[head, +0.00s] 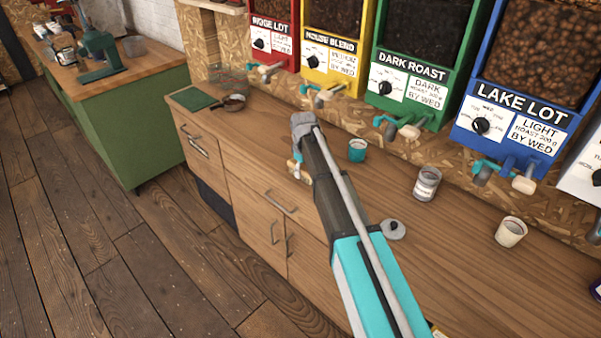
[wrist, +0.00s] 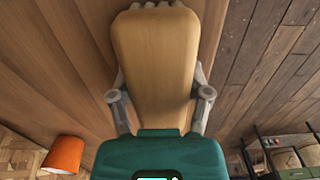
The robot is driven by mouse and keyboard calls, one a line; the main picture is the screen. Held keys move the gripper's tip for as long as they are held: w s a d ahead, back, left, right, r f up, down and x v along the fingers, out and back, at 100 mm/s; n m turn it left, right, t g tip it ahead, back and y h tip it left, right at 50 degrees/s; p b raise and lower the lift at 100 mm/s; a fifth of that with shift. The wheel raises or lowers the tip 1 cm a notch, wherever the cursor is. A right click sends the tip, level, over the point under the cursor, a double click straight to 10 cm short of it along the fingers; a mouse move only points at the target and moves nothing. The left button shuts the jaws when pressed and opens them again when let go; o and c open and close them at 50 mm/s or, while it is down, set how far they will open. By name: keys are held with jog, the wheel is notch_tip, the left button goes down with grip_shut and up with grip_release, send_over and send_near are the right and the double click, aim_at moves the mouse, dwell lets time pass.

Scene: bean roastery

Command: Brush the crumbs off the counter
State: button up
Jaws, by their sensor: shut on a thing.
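My gripper (wrist: 161,97) is shut on a brush (wrist: 155,50) with a broad tan wooden back; grey fingers press on both sides of it. A little pale bristle shows past its far end in the wrist view. In the head view my gripper (head: 298,160) is small and partly hidden behind my arm, near the front edge of the wooden counter (head: 330,215). Whether the brush touches the counter there cannot be told. I cannot make out any crumbs; my arm covers part of the counter top.
A green mat (head: 192,98) and a round dark-handled tool (head: 233,102) lie at the far end. Bean dispensers (head: 410,85) line the back.

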dwell(0.4)
jog(key=shift+w+d+f, duration=0.1)
jog(key=shift+w+d, duration=1.2)
jog(key=shift+w, duration=0.1)
jog(key=shift+w+a, duration=0.1)
jog(key=shift+w, duration=0.05)
jog(key=shift+w+a, duration=0.45)
jog(key=shift+a, duration=0.1)
jog(key=shift+s, duration=0.1)
jog(key=shift+s+a, duration=1.2)
jog(key=shift+s, duration=0.2)
jog(key=shift+s+a, duration=0.15)
